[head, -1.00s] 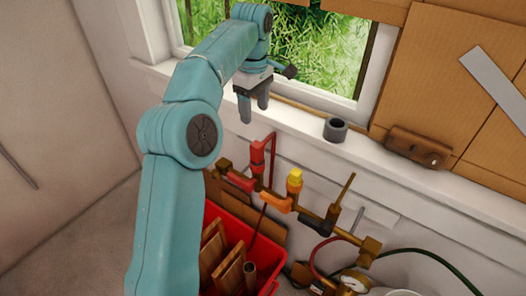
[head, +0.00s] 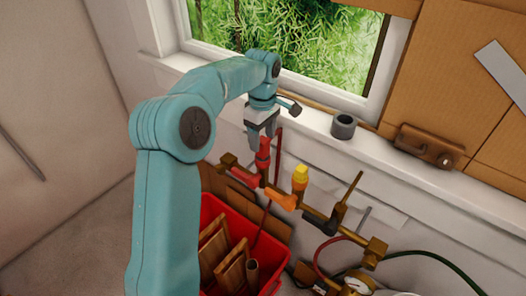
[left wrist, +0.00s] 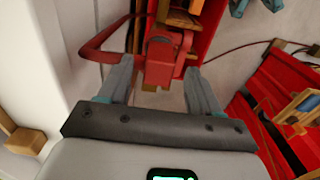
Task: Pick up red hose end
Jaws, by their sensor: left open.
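The red hose end (head: 263,153) stands upright at the left of a brass manifold (head: 318,217) below the window sill. In the left wrist view the red hose end (left wrist: 160,60) sits between the two fingers, with a red hose looping off to the left. My left gripper (head: 261,142) is open, just above and around the top of the red hose end. In the left wrist view my left gripper (left wrist: 158,82) has its fingers apart, one on each side of it. I cannot tell whether a finger touches it. My right gripper is not in view.
A yellow-orange fitting (head: 300,176) and a brass lever (head: 350,190) rise from the manifold to the right. A red crate (head: 285,232) with wooden pieces stands below. A grey ring (head: 344,126) sits on the white sill (head: 310,117).

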